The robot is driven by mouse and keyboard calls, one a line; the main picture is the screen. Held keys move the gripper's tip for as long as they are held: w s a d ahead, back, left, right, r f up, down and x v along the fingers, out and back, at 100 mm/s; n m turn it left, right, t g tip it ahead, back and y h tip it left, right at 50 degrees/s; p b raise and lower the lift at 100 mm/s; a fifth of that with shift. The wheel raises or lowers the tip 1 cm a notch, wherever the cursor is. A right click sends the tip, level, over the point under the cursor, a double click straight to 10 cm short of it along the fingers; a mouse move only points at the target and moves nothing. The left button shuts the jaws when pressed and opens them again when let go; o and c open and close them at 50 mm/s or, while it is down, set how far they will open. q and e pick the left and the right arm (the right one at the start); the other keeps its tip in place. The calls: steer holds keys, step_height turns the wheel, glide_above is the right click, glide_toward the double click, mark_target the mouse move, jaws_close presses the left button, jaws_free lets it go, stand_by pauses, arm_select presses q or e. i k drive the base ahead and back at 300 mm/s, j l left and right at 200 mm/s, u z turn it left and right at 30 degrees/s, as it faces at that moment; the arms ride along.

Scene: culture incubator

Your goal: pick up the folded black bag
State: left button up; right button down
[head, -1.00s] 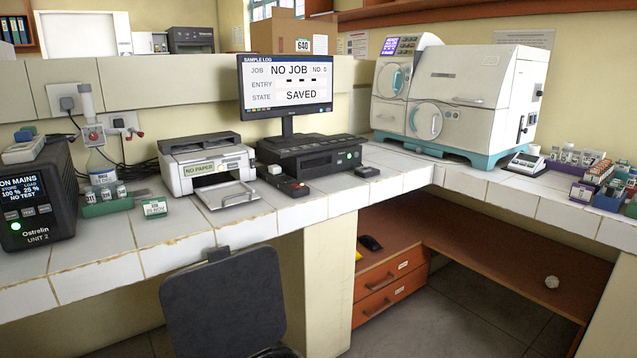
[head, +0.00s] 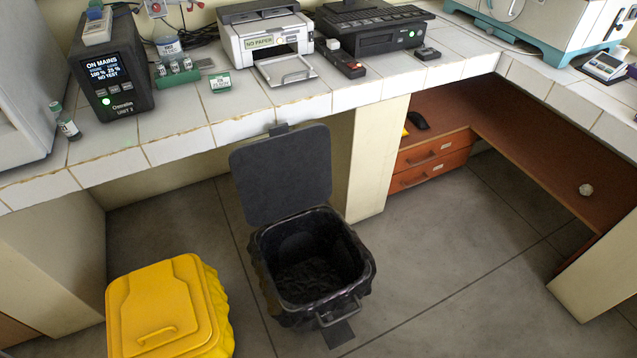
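I see nothing that is clearly a folded black bag. A small dark object (head: 418,120) lies on the brown shelf under the bench, next to a bit of yellow; it is too small to tell what it is. A black bin (head: 345,262) stands on the floor with its lid (head: 283,175) raised. A dark crumpled liner (head: 308,276) shows inside it, spread and not folded. Neither of my grippers is in view.
A yellow lidded bin (head: 160,312) stands left of the black bin. The tiled bench (head: 180,135) carries a printer (head: 265,42), a black power unit (head: 112,75) and small vials. A drawer unit (head: 432,160) stands under the bench. The floor to the right (head: 450,270) is clear.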

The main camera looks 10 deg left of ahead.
mark_target(420, 122)
steer(key=i+l, duration=0.15)
steer(key=l, duration=0.25)
steer(key=i+l, duration=0.2)
steer(key=l, duration=0.2)
steer(key=i+l+u, duration=0.1)
steer(key=l, duration=0.3)
steer(key=i+l, duration=0.2)
steer(key=l, duration=0.2)
steer(key=i+l, duration=0.15)
steer(key=l, duration=0.25)
